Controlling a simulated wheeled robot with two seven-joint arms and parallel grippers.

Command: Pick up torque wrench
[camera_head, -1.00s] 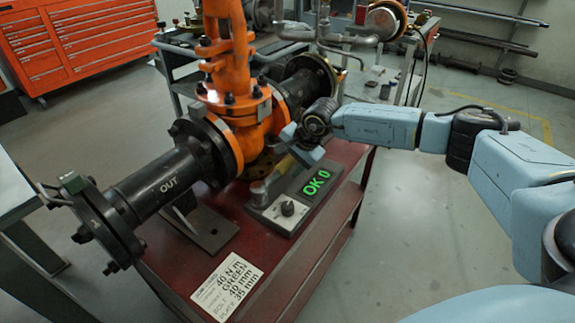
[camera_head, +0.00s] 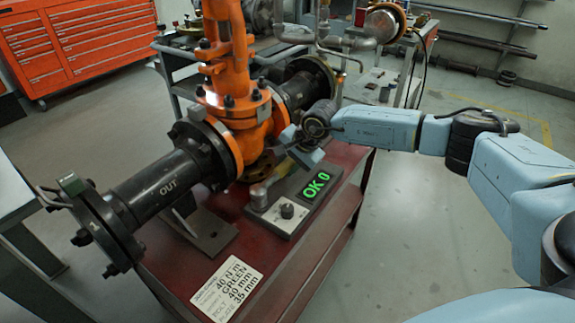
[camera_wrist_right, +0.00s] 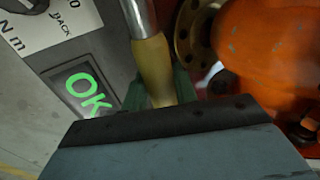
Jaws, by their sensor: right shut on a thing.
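The torque wrench shows in the right wrist view as a yellow-tan handle (camera_wrist_right: 153,70) with a silver shaft above it. My right gripper (camera_wrist_right: 160,92) is shut around this handle, a dark green finger on each side. In the head view my right gripper (camera_head: 287,152) is low beside the orange valve, above the back end of the tester. The grey tester (camera_head: 288,211) has a dial and a green "OK 0" display. My left gripper is not in view.
The orange gate valve (camera_head: 229,82) and its black flanged pipe (camera_head: 158,187) stand close left of the gripper. A white instruction card (camera_head: 227,289) lies on the red cart top (camera_head: 180,262). Open floor lies to the right; an orange tool cabinet (camera_head: 85,45) stands behind.

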